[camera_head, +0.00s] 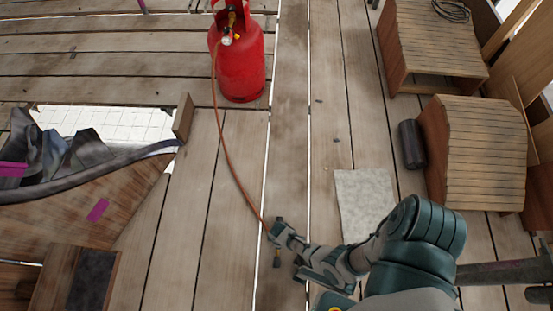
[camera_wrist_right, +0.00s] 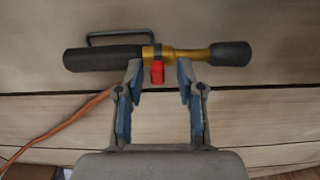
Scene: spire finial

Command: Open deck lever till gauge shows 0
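A torch-like tool with a black handle, a brass middle and a black end (camera_wrist_right: 230,54) lies across the right wrist view. A small red lever (camera_wrist_right: 158,73) sits on its brass part. My right gripper (camera_wrist_right: 160,80) is open, its fingertips either side of the red lever, close to the tool; contact is unclear. In the head view my right gripper (camera_head: 279,240) is at the tool, mostly covering it; a dark end of it (camera_head: 277,259) shows. A red gas cylinder (camera_head: 240,68) stands upright at the back with a small round gauge-like fitting (camera_head: 227,41), unreadable. My left gripper is out of view.
An orange hose (camera_head: 230,160) runs from the cylinder to the tool over the plank deck. A grey mat (camera_head: 364,200) lies right of my gripper. Slatted wooden boxes (camera_head: 485,150) and a dark roll (camera_head: 411,144) stand right. A deck opening (camera_head: 110,123) lies left.

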